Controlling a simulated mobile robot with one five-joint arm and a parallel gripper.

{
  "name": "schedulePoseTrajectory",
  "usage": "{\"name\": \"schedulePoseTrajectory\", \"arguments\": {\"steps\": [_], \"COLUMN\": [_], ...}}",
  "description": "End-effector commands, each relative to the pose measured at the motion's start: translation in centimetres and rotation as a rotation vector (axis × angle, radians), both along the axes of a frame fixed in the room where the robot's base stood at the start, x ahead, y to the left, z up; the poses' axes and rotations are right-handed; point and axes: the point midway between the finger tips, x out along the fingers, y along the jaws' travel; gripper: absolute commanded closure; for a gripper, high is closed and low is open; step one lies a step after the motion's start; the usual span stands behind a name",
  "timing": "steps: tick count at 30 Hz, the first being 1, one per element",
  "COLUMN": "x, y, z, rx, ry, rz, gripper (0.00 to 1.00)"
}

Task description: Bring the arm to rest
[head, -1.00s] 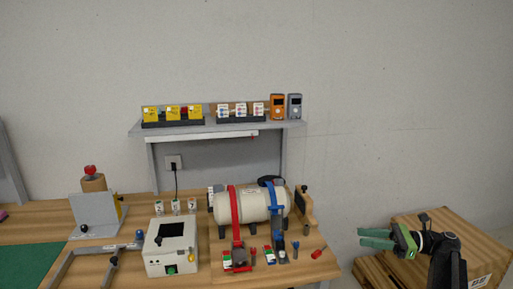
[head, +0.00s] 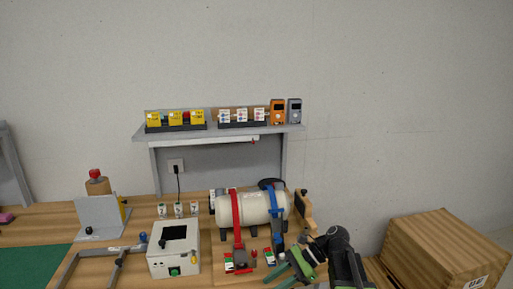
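My gripper (head: 287,267), with green fingers, is at the lower right of the head view. It is over the front right part of the wooden workbench (head: 228,279), pointing left. The fingers are small and partly overlap the things behind them, so I cannot tell how far apart they are. No held object can be made out. My dark arm rises from the bottom edge to the right of the gripper.
Close to the gripper stand a cream tank (head: 255,207) with a red strap (head: 236,212) and a blue strap (head: 274,206). A white box (head: 173,250) is further left. A wooden crate (head: 440,250) stands at right. A grey shelf (head: 220,132) is above.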

Motion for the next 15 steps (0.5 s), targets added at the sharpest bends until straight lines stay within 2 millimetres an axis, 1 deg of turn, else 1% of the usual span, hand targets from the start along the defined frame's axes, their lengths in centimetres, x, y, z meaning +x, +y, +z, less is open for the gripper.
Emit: {"name": "schedulePoseTrajectory", "arguments": {"steps": [1,2,3,5,6,7,9,10,12,15], "x": [-2.6,-3.3,-4.1,-4.6,-4.5,-4.4,-3.8,-3.5,-2.8,-2.6], "y": [1.3,1.1,0.1,-2.7,-5.2,-6.9,-9.7,-10.5,-11.2,-11.6], "z": [-2.2,-3.7,-5.6,-7.7,-8.7,-9.1,-9.5,-9.5,-9.6,-9.6], "rx": [-0.130,-0.212,-0.320,-0.468,-0.556,-0.607,-0.686,-0.703,-0.707,-0.687], "ry": [-0.114,-0.194,-0.300,-0.446,-0.525,-0.572,-0.655,-0.681,-0.730,-0.766], "rz": [0.112,0.189,0.302,0.485,0.606,0.690,0.870,0.934,1.038,1.100], "gripper": [0.68,0.68,0.68,0.68,0.68,0.68,0.68,0.68,0.68,0.68]}}
